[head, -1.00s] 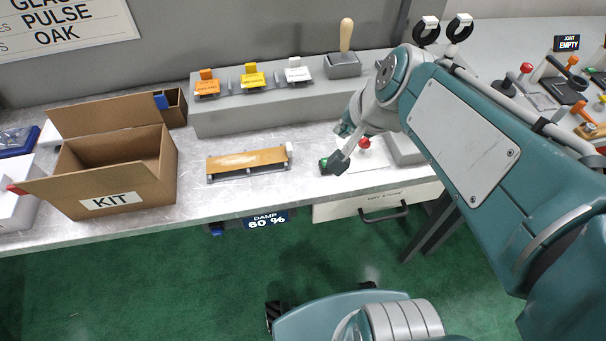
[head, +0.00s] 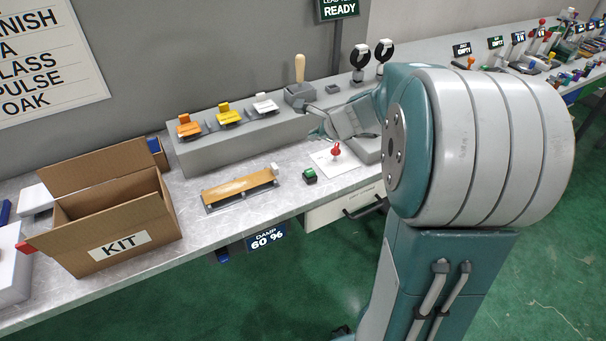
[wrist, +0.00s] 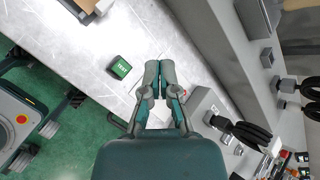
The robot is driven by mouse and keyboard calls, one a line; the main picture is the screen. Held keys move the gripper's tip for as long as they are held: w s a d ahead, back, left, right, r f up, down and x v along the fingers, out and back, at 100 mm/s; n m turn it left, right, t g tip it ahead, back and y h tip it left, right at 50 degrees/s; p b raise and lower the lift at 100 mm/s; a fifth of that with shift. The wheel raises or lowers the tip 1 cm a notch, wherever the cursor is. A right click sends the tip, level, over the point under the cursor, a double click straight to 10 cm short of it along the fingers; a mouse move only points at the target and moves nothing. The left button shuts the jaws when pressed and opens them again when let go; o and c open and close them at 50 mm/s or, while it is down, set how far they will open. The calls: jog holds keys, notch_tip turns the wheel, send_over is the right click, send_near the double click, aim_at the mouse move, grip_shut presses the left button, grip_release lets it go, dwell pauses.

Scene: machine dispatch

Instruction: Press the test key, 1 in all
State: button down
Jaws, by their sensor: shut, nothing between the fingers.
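The test key is a small green block with white lettering on a dark base; it sits on the bench in the head view (head: 310,175) and in the wrist view (wrist: 120,68). My gripper (wrist: 158,66) is shut and empty, its fingertips side by side. In the wrist view it is right of the test key, apart from it. In the head view it shows partly (head: 308,108), behind and above the key near the grey raised console, with my arm covering part of it. Nothing covers the key.
A red knob (head: 335,150) stands on a white plate right of the key. A wooden-topped rack (head: 240,188) lies to its left, and an open KIT box (head: 150,215) further left. The grey console (head: 205,155) with coloured switches and a wooden-handled lever (head: 299,68) stands behind.

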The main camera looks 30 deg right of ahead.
aim_at(312, 172)
jog(key=a+f, duration=0.1)
jog(key=f, duration=0.2)
jog(key=shift+a+f, duration=0.1)
jog(key=shift+a, duration=0.3)
jog(key=f, duration=0.1)
jog(key=d+f, duration=0.1)
jog(key=f, duration=0.1)
jog(key=d+f, duration=0.1)
jog(key=f, duration=0.1)
jog(key=shift+d, duration=0.1)
jog(key=shift+f, duration=0.15)
jog(key=shift+a+f, duration=0.1)
jog(key=shift+a, duration=0.7)
jog(key=shift+d, duration=0.55)
jog(key=shift+a, duration=0.4)
jog(key=shift+d, duration=0.25)
jog(key=shift+f, duration=0.1)
